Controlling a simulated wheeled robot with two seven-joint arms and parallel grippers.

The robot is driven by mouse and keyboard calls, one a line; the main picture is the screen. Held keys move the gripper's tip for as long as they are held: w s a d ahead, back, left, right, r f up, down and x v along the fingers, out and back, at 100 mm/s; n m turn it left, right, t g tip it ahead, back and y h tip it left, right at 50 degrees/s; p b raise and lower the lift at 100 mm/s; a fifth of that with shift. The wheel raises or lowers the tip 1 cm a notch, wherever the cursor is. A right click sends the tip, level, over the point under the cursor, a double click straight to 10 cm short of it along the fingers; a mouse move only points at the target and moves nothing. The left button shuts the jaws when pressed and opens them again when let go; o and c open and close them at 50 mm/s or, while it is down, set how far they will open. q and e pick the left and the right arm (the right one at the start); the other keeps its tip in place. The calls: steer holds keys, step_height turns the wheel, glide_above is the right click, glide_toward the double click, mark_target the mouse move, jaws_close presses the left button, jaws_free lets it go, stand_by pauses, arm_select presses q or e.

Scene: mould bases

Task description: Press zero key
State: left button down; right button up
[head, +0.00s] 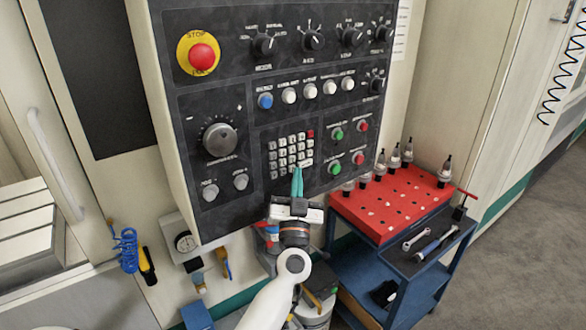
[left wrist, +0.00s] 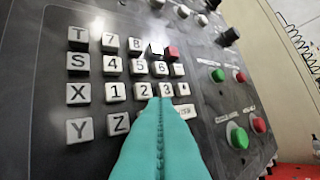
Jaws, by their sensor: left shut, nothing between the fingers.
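The keypad (head: 289,152) is a block of white keys with one red key on the dark control panel. In the left wrist view, the letter keys T, S, X, Y stand in the left column, with the Z key (left wrist: 118,124) in the bottom row. The zero key cannot be made out; the fingers cover part of the bottom row right of Z. My left gripper (head: 297,172) is shut and empty, its teal fingers pointing at the keypad's lower part. In the left wrist view, its fingertips (left wrist: 160,104) overlap the area just below keys 2 and 3. Whether they touch is unclear.
Green and red buttons (head: 358,157) sit right of the keypad. A red emergency stop (head: 202,57) is at the upper left, with a round dial (head: 219,140) below it. A blue cart with a red tool tray (head: 398,222) stands at the right, near the arm.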

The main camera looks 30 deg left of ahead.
arm_select(q)
steer(key=shift+w+a, duration=0.15)
steer(key=shift+a, duration=0.25)
stand_by(0.3)
steer(key=shift+d+p, duration=0.15)
steer(key=shift+p, duration=0.2)
steer(key=shift+s+d, duration=0.2)
steer(key=shift+d, duration=0.2)
steer(key=shift+s+d+p, duration=0.1)
steer(key=shift+d+p, duration=0.15)
steer(key=shift+p, duration=0.05)
steer(key=d, duration=0.1)
steer(key=s+d+p, duration=0.1)
steer(key=d, duration=0.1)
steer(key=s+d, duration=0.1)
steer(key=shift+d+p, duration=0.3)
steer(key=shift+p, duration=0.1)
stand_by(1.9)
